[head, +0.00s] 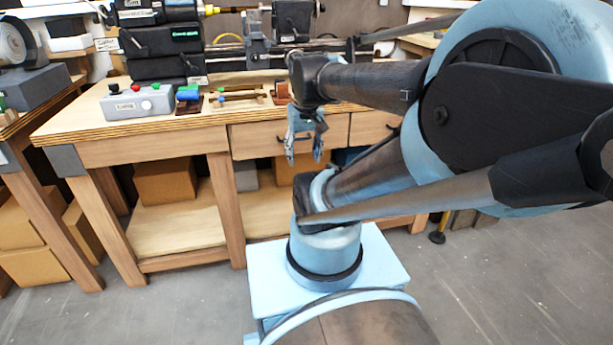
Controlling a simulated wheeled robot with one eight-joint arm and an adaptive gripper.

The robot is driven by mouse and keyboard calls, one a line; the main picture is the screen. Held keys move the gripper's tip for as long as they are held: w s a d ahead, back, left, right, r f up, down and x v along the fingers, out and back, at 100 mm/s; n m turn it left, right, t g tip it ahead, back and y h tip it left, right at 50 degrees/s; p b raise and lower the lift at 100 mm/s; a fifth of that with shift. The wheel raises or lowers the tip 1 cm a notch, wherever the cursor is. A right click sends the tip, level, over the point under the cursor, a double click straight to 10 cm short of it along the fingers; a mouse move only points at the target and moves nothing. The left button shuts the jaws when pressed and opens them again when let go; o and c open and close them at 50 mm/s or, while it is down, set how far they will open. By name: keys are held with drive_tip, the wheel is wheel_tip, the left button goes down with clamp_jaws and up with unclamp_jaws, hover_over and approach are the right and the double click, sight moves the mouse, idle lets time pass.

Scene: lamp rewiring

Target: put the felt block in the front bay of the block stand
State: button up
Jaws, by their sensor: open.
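My gripper (304,157) hangs pointing down in front of the workbench's front edge, near the drawers. Its fingers are apart and nothing shows between them. I cannot make out the felt block for sure. I cannot tell which thing is the block stand or see its front bay. Small items lie on the bench left of my gripper: a green and blue piece (188,93), a rack with thin coloured rods (237,97) and a dark red piece (281,93) partly beside my wrist.
A lathe-like machine (290,22) stands at the back. Cardboard boxes (165,181) sit on the lower shelf.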

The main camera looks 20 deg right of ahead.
drive_tip(key=s+f, duration=0.3)
drive_tip(key=f, duration=0.2)
drive_tip(key=shift+s+f, duration=0.35)
drive_tip(key=shift+s, duration=0.05)
drive_tip(key=shift+w+f, duration=0.2)
drive_tip(key=shift+w, duration=0.3)
